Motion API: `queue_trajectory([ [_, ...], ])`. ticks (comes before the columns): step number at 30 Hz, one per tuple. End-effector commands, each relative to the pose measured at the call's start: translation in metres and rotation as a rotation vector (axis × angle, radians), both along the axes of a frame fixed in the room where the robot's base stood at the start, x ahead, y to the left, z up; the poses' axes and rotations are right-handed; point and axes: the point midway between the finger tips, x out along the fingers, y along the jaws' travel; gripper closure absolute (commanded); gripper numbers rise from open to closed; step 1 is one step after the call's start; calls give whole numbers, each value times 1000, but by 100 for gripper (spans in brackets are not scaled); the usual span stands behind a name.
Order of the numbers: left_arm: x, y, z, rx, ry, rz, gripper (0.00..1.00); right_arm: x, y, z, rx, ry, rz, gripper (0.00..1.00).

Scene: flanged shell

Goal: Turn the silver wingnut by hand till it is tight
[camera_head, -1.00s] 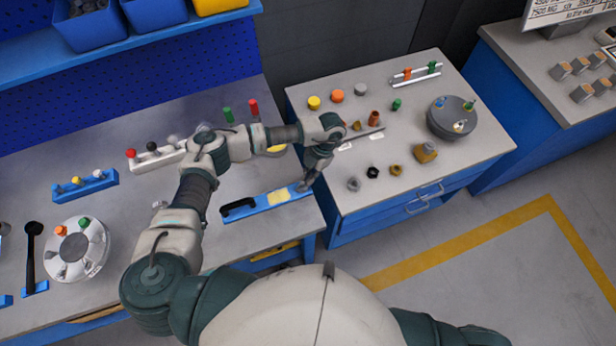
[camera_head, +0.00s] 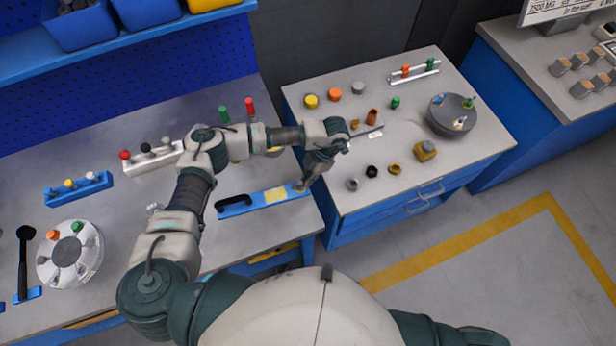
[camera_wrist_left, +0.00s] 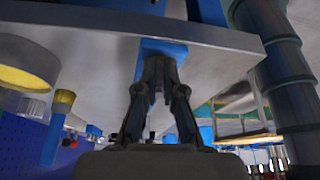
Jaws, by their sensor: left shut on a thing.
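My left gripper (camera_head: 302,187) is at the right end of a blue bar (camera_head: 252,203) with a black handle and a yellow label, near the bench's front right corner. In the left wrist view, the fingers (camera_wrist_left: 160,68) are close together and their tips meet a blue piece (camera_wrist_left: 163,47). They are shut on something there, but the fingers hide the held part. I cannot make out a silver wingnut for certain; one at the bar's end would be hidden by the gripper. My right gripper is out of view.
A white round flanged part (camera_head: 48,271) with coloured knobs lies on the bench at left, beside a black-handled tool (camera_head: 23,262). A drawer cabinet (camera_head: 338,205) at right carries a grey round part (camera_head: 438,123) and several loose caps and nuts. A gap separates bench and cabinet.

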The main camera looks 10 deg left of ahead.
Motion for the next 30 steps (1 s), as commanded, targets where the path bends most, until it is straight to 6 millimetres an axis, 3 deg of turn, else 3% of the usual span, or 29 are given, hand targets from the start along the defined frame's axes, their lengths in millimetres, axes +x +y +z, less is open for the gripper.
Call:
queue_trajectory([
  [8, 0, 0, 1, 0, -1, 1, 100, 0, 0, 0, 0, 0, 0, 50],
  [12, 0, 0, 1, 0, -1, 1, 68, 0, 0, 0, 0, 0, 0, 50],
  [23, 2, -1, 4, -1, -2, 1, 68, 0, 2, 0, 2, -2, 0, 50],
  [30, 13, -14, 43, -1, -5, 0, 68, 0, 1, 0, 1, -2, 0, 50],
])
